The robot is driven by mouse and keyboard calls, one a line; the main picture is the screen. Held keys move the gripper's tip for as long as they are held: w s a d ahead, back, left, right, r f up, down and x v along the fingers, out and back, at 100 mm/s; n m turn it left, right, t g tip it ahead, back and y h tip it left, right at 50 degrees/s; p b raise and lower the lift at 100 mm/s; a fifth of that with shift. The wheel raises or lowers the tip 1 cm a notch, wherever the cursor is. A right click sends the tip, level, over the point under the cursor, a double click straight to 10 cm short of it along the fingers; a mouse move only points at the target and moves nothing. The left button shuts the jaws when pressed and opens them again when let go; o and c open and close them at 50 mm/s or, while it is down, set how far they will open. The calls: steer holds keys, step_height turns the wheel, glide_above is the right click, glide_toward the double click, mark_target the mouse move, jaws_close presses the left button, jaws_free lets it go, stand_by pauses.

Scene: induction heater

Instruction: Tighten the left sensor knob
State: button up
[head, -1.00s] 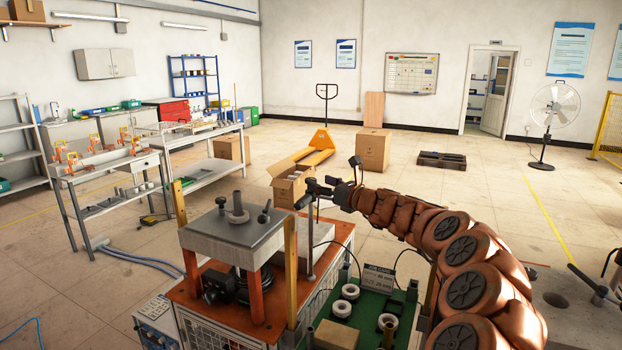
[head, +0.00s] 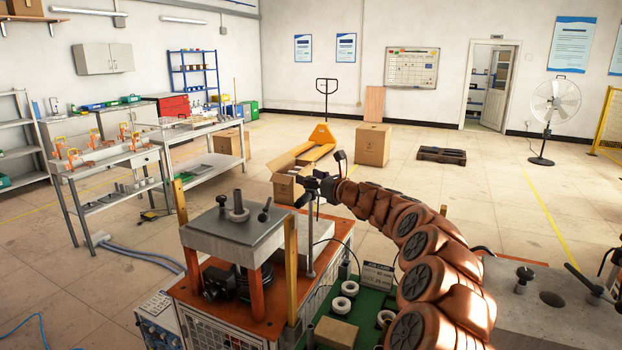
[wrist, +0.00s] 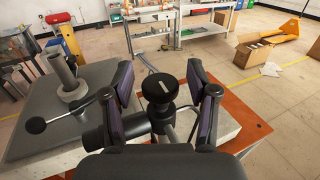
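A round black knob (wrist: 160,87) shows in the middle of the wrist view, on a metal clamp by a post. A black cylinder (wrist: 124,127), which looks like the sensor body, points left just below it. My gripper (wrist: 163,85) is open. Its two purple-padded fingers stand on either side of the knob, with a visible gap to each. In the head view my gripper (head: 316,185) is at the top of the thin metal post (head: 311,243), right of the grey-topped press. The knob is too small there to tell apart from my fingers.
The grey press plate (head: 235,232), with an upright post and a ball-ended lever (wrist: 38,124), stands close on the left. A green board (head: 372,303) with white rings lies in front right. An open cardboard box (head: 284,187) is on the floor behind.

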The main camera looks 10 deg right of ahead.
steer(key=c, duration=1)
steer(key=shift+c, duration=0.2)
steer(key=shift+a+f+b, duration=0.1)
steer(key=shift+b, duration=0.7)
steer(key=shift+f+m+t+h+b, duration=0.15)
steer(key=shift+m+t+h+b, duration=0.4)
steer(key=shift+h+b, duration=0.35)
steer(key=m+t+h+b, duration=0.1)
steer(key=m+h+b, duration=0.1)
steer(key=b, duration=0.3)
steer(key=shift+a+f+h+b, duration=0.1)
steer(key=shift+h+b, duration=0.25)
steer(key=shift+h, duration=0.15)
steer(key=m+h+b, duration=0.2)
steer(key=h+b, duration=0.1)
steer(key=b, duration=0.1)
steer(key=shift+m+t, duration=0.25)
steer(key=shift+r+m+h+b, duration=0.25)
steer(key=shift+m+h+b, duration=0.45)
steer(key=shift+h+b, duration=0.55)
steer(key=shift+d+r+h, duration=0.15)
steer(key=shift+d+h, duration=0.05)
steer(key=shift+h, duration=0.15)
